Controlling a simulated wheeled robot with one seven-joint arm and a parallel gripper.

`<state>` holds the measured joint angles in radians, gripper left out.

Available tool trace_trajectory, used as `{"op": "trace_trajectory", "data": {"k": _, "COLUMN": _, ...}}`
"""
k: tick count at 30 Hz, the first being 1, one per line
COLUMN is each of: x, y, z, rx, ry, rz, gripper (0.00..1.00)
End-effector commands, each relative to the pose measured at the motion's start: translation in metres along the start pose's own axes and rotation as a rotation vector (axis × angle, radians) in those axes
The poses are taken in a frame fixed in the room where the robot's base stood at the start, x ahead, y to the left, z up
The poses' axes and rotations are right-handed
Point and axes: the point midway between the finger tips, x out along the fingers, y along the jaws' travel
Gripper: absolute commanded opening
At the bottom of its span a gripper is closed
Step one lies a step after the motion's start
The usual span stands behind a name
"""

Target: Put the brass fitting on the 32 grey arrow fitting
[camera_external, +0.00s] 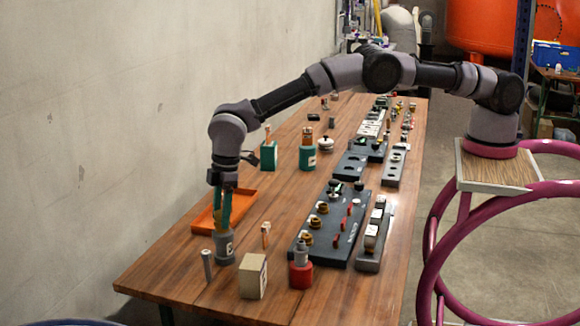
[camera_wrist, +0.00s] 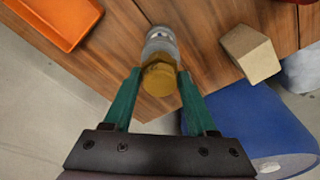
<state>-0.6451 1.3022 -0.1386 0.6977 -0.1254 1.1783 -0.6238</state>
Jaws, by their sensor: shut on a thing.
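The brass fitting (camera_wrist: 160,79) sits between the teal fingers of my gripper (camera_wrist: 158,73) in the wrist view, and the jaws are shut on it. A grey fitting (camera_wrist: 160,43) shows directly beyond it, in line with it. In the external view my gripper (camera_external: 222,218) points straight down over a grey fitting (camera_external: 225,246) standing upright at the near left of the table. This fitting carries a pale mark too small to read. The fingers mostly hide the brass fitting there. I cannot tell whether brass and grey touch.
An orange tray (camera_external: 205,222) lies close behind and left of my gripper. A thin grey cylinder (camera_external: 208,265), a beige block (camera_external: 253,277) and a red bottle-like part (camera_external: 301,268) stand nearby. A dark board (camera_external: 350,247) with several fittings lies right. Free wood lies at the near left.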

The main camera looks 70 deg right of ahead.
Motion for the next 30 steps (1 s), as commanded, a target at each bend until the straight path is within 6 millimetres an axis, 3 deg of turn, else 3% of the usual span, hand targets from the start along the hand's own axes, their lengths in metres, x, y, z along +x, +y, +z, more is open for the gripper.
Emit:
{"op": "trace_trajectory", "data": {"k": 6, "x": 0.003, "y": 0.000, "z": 0.001, "rx": 0.000, "ry": -0.001, "rz": -0.001, "gripper": 0.00}}
{"op": "trace_trajectory", "data": {"k": 7, "x": 0.003, "y": 0.000, "z": 0.001, "rx": 0.000, "ry": -0.001, "rz": -0.001, "gripper": 0.65}}
{"op": "trace_trajectory", "data": {"k": 9, "x": 0.003, "y": 0.000, "z": 0.001, "rx": 0.000, "ry": -0.001, "rz": -0.001, "gripper": 0.88}}
{"op": "trace_trajectory", "data": {"k": 20, "x": 0.000, "y": 0.000, "z": 0.000, "rx": 0.000, "ry": 0.000, "rz": 0.000, "gripper": 0.88}}
{"op": "trace_trajectory", "data": {"k": 23, "x": -0.011, "y": 0.000, "z": 0.000, "rx": 0.000, "ry": 0.000, "rz": 0.000, "gripper": 0.88}}
{"op": "trace_trajectory", "data": {"k": 30, "x": -0.061, "y": 0.000, "z": 0.000, "rx": 0.000, "ry": 0.001, "rz": 0.000, "gripper": 0.88}}
